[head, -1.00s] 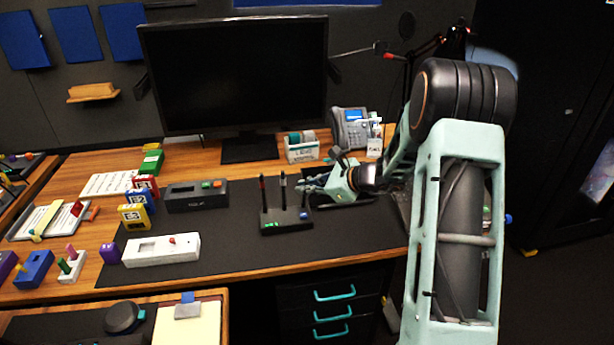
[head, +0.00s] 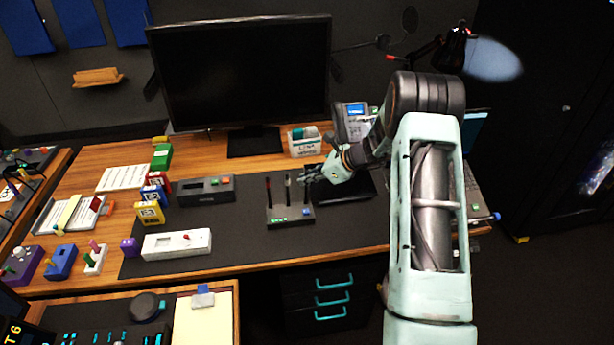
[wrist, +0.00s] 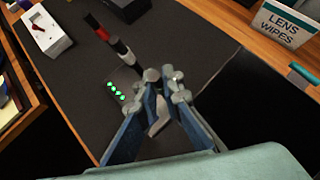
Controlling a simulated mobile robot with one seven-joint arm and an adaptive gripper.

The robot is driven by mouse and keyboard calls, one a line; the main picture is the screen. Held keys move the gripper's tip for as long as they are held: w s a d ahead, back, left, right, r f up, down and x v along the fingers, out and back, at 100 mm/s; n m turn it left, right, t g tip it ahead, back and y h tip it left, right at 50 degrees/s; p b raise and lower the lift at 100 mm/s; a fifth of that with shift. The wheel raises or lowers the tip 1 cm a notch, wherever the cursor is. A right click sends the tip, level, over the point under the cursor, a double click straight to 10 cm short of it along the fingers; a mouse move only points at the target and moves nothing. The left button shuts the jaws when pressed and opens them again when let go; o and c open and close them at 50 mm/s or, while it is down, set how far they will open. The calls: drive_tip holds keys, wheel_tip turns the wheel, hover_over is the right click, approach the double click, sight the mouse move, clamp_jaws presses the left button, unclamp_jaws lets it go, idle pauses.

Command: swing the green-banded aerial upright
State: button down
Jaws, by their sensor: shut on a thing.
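The panel (head: 290,214) is a dark box on the desk mat with green lights and a blue ball. A red-tipped aerial (head: 268,187) and a dark aerial (head: 288,187) stand on it; the wrist view shows a red-and-black aerial (wrist: 100,31) and a black one with a pale section (wrist: 122,48). My gripper (head: 306,178) is at the panel's right end, right of these two. In the wrist view, my gripper's fingers (wrist: 165,88) are closed together around a slim part, taken as the green-banded aerial. Its green band is hidden or too small to see.
A monitor (head: 240,75) stands behind the panel. The lens wipes box (head: 304,142) and a phone (head: 352,120) are at the back right. A white switch box (head: 176,244) and a dark box (head: 205,190) lie to the left. Mat in front of the panel is clear.

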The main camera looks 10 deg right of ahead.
idle(0.3)
drive_tip(key=c, duration=2)
unclamp_jaws()
drive_tip(key=shift+c, duration=0.2)
drive_tip(key=v, duration=1.2)
